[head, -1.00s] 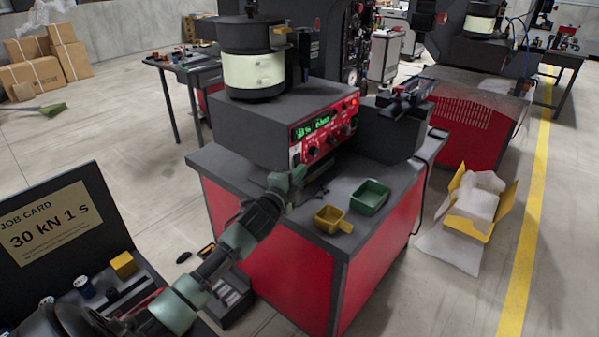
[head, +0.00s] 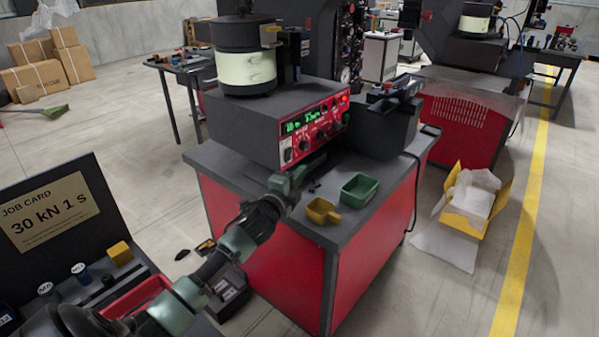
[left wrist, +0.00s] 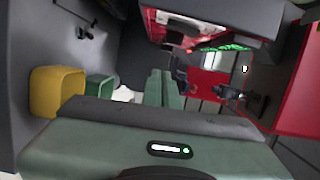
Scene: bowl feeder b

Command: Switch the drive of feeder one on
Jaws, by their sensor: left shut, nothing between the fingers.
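Feeder one's drive box (head: 240,125) is a dark grey cabinet with a red control panel (head: 325,122) that has lit green displays and several black knobs. A small pale-framed switch (head: 288,154) sits at the panel's lower left; its position is too small to read. The feeder bowl (head: 248,70) stands on the box. My left gripper (head: 297,175) is shut and empty, just below and in front of the panel's lower left part, apart from the switch as seen. In the left wrist view its closed fingers (left wrist: 165,88) point towards the blurred red panel. My right gripper is out of view.
A dark device (head: 385,130) stands right of the drive box. A job card (head: 48,215) is at the left.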

